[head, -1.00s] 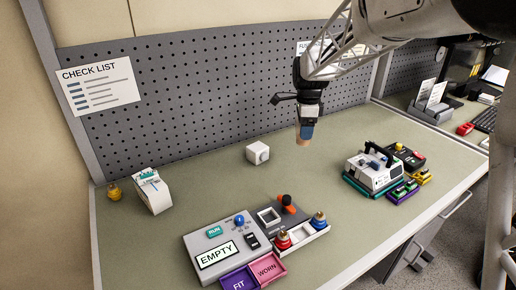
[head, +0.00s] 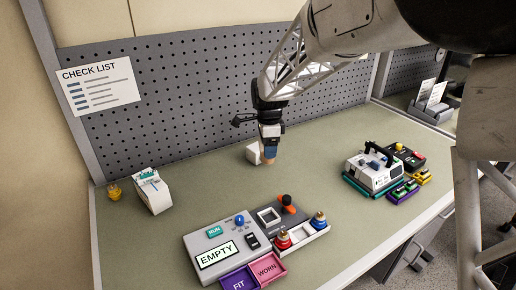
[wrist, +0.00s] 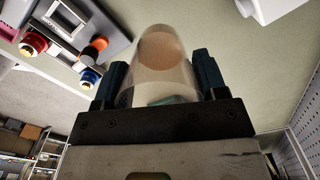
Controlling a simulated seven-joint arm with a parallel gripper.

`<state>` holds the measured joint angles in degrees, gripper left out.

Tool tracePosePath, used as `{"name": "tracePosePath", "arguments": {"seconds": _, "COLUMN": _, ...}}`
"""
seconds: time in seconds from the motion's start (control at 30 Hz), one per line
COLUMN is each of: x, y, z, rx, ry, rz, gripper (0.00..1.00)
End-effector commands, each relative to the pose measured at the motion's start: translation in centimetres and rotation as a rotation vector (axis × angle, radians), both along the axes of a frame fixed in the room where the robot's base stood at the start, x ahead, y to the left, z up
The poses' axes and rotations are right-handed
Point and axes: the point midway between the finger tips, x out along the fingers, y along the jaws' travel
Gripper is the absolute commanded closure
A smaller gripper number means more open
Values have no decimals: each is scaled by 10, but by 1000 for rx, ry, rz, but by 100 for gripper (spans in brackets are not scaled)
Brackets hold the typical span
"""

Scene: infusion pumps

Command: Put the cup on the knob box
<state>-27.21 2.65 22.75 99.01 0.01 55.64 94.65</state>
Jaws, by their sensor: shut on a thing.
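My gripper (head: 269,143) is shut on a translucent tan cup (head: 270,161) and points down. In the wrist view the cup (wrist: 160,62) sits between the two dark fingers of the gripper (wrist: 160,82); its rounded, narrower end points away from the gripper. The knob box, a small white cube (head: 252,154), stands on the table near the pegboard. In the head view the cup and gripper cover its right part, so its knob is hidden. A white block at the top right of the wrist view (wrist: 268,8) looks like this box. I cannot tell whether cup and box touch.
A grey console (head: 222,247) with an EMPTY display and a dark panel with an orange knob (head: 288,207) stand in front. A white pump (head: 373,172) stands right, a white dispenser (head: 152,191) left. The table between is clear.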

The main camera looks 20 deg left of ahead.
Motion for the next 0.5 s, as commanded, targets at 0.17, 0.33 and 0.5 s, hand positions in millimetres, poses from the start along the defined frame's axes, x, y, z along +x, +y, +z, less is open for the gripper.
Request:
{"name": "tracePosePath", "arguments": {"seconds": 0.17, "x": 0, "y": 0, "z": -1, "rx": 0, "ry": 0, "rz": 0, "gripper": 57}}
{"name": "tracePosePath", "arguments": {"seconds": 0.33, "x": 0, "y": 0, "z": -1, "rx": 0, "ry": 1, "rz": 0, "gripper": 57}}
{"name": "tracePosePath", "arguments": {"seconds": 0.5, "x": 6, "y": 3, "z": -2, "rx": -1, "ry": 2, "rz": 0, "gripper": 57}}
